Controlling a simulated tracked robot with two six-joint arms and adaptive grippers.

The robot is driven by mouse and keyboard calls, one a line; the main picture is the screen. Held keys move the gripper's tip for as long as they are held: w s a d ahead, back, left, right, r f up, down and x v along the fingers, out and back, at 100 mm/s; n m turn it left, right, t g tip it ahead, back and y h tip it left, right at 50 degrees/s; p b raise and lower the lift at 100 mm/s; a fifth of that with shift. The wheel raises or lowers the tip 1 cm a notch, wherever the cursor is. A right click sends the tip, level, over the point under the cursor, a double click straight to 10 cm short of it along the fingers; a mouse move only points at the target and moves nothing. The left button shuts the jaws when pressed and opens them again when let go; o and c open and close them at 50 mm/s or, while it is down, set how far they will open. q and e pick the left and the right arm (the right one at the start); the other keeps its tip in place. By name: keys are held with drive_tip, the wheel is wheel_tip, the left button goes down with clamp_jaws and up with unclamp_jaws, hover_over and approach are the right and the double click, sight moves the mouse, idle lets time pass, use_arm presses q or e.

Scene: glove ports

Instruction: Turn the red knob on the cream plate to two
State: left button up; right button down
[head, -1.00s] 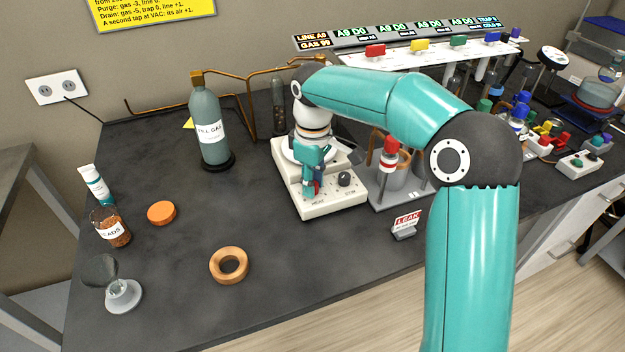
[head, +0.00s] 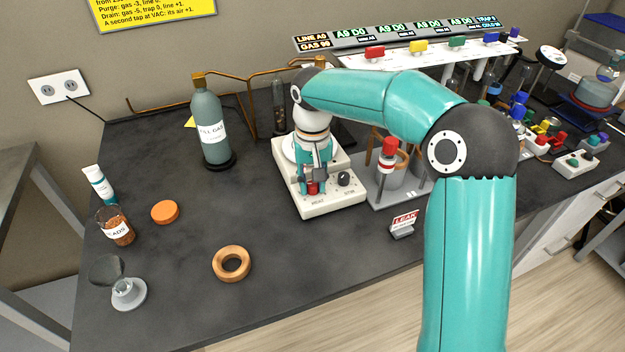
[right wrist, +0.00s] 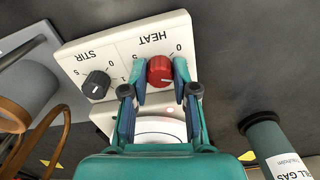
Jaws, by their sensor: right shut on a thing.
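The cream plate (head: 340,200) sits on the dark bench, with a round white top and two knobs on its front. The red knob (head: 312,188) is the left one in the head view. In the right wrist view the red knob (right wrist: 160,69) sits under the upside-down word HEAT, its white mark pointing right and slightly down. My right gripper (right wrist: 160,76) is shut on the red knob, one finger on each side. My left gripper is not in view.
A black STIR knob (head: 344,179) sits beside the red one. A gas bottle (head: 212,125) stands left of the plate. A stand with a red-capped part (head: 388,158) and a LEAK sign (head: 404,222) are to the right. The bench in front is clear around a cork ring (head: 231,263).

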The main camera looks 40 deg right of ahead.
sight(311, 184)
drive_tip(key=m, duration=0.4)
drive_tip(key=shift+w+r+m, duration=0.1)
drive_tip(key=shift+m, duration=1.9)
drive_tip(key=c, duration=0.9)
unclamp_jaws()
drive_tip(key=shift+r, duration=0.1)
wheel_tip(311, 184, up, 12)
drive_tip(key=shift+f, duration=0.2)
